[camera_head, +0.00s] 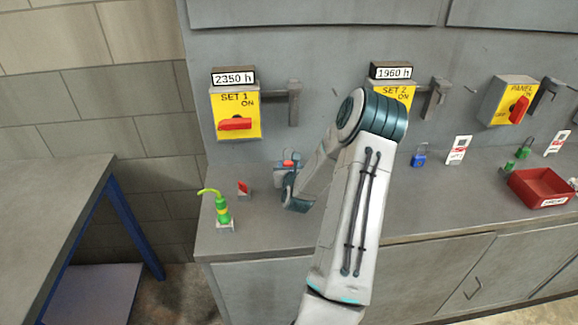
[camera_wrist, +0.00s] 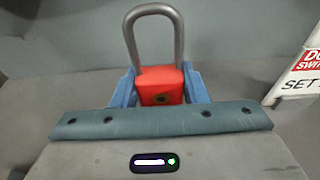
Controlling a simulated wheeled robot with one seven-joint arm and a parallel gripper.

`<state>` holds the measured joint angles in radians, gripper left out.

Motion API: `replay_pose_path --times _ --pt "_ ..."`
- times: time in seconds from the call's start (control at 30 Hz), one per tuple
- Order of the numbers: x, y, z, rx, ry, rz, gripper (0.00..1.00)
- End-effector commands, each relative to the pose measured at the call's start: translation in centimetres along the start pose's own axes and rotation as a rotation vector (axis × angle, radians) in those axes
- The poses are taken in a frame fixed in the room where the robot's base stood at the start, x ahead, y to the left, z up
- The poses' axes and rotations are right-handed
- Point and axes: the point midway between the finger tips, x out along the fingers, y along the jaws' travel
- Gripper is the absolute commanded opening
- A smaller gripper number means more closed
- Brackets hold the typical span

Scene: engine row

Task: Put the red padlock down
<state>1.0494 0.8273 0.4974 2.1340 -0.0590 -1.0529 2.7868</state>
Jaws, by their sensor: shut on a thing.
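My gripper (camera_wrist: 160,92) is shut on the padlock's red body, with a blue finger on each side. In the head view the red of the padlock (camera_head: 289,163) shows small at my gripper (camera_head: 287,168), over the back of the grey counter (camera_head: 262,222). My arm hides the counter to the right of it. I cannot tell whether the padlock touches the counter.
A SET 1 switch box (camera_head: 235,112) hangs above. A blue padlock (camera_head: 419,158), white tag (camera_head: 459,150), green padlock (camera_head: 523,151) and red tray (camera_head: 540,187) are to the right.

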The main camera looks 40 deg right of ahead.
Motion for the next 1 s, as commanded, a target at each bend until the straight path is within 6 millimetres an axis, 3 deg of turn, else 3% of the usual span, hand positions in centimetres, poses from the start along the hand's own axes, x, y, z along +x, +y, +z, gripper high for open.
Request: replay_pose_path --times 0.47,0.5,0.57,1.0 --pt "0.23 -0.04 -0.95 0.0 -0.001 -0.001 0.12" --pt "0.22 -0.04 -0.98 0.0 0.001 -0.001 0.42" --pt "0.22 -0.03 -0.98 0.0 0.001 -0.001 0.59" --pt "0.07 0.01 -0.32 0.0 0.0 0.0 0.61"
